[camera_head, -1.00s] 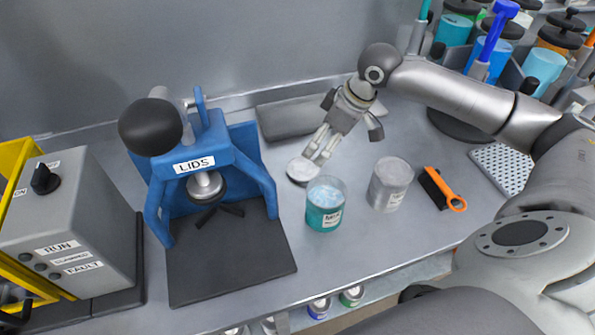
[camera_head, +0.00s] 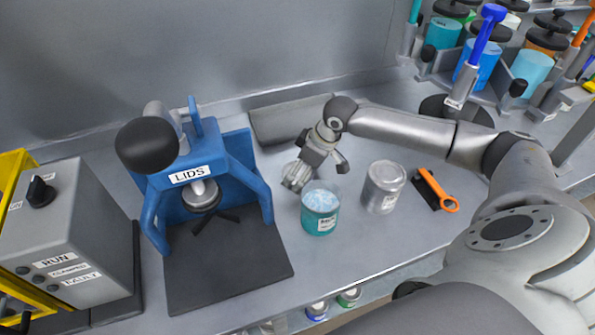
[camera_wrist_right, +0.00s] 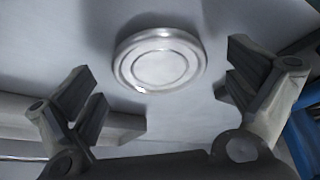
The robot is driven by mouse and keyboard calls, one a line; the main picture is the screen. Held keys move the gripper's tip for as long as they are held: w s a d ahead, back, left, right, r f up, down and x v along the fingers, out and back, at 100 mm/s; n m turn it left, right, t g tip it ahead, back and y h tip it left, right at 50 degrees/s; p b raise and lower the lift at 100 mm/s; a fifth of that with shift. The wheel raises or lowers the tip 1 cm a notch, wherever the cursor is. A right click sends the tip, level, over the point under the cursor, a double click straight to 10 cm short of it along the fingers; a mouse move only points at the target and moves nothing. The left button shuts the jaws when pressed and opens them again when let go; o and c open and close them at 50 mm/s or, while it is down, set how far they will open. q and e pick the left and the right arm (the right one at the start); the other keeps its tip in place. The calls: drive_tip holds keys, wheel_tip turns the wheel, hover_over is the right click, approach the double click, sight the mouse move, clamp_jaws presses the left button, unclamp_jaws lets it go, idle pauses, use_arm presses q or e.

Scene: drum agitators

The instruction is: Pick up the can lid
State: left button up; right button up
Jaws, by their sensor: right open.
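The can lid is a round silver disc with raised rings. In the right wrist view the lid (camera_wrist_right: 160,60) lies flat on the grey bench between the two spread fingers, apart from both. In the head view my right gripper (camera_head: 297,178) is low over the bench, behind the teal can, and it mostly covers the lid. The right gripper is open and empty, and it also shows in the right wrist view (camera_wrist_right: 160,92). My left gripper is not in view.
An open teal can (camera_head: 320,210) stands just in front of my right gripper. A silver can (camera_head: 383,187) and an orange-handled tool (camera_head: 440,190) are to the right. The blue LIDS press (camera_head: 240,172) is at left, and a grey slab (camera_head: 283,122) lies behind.

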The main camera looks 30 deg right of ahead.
drive_tip(key=c, duration=0.8)
